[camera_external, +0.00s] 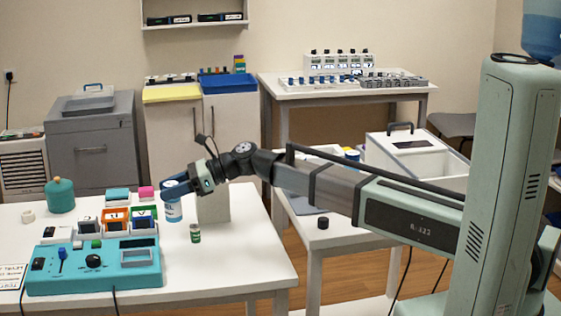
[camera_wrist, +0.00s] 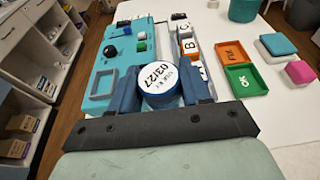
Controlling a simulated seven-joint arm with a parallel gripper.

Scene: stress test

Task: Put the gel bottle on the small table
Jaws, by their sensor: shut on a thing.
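The gel bottle (camera_external: 173,212) is white and blue, upright, at the right part of the large white table (camera_external: 240,262). In the wrist view its round lid (camera_wrist: 158,78), white with a blue rim and marked 03/27, sits between my blue fingers. My gripper (camera_external: 174,188) is shut on the bottle near its top; it also shows in the wrist view (camera_wrist: 160,92). I cannot tell whether the bottle's base touches the table. A smaller white table (camera_external: 345,240), likely the small table, stands to the right, partly hidden by my arm.
A small green jar (camera_external: 195,234) stands just right of the bottle, and a grey-white block (camera_external: 213,206) behind it. A teal device (camera_external: 95,268) and orange (camera_external: 116,219) and green trays lie left. The smaller table holds a dark knob (camera_external: 322,222) and a white box (camera_external: 415,155).

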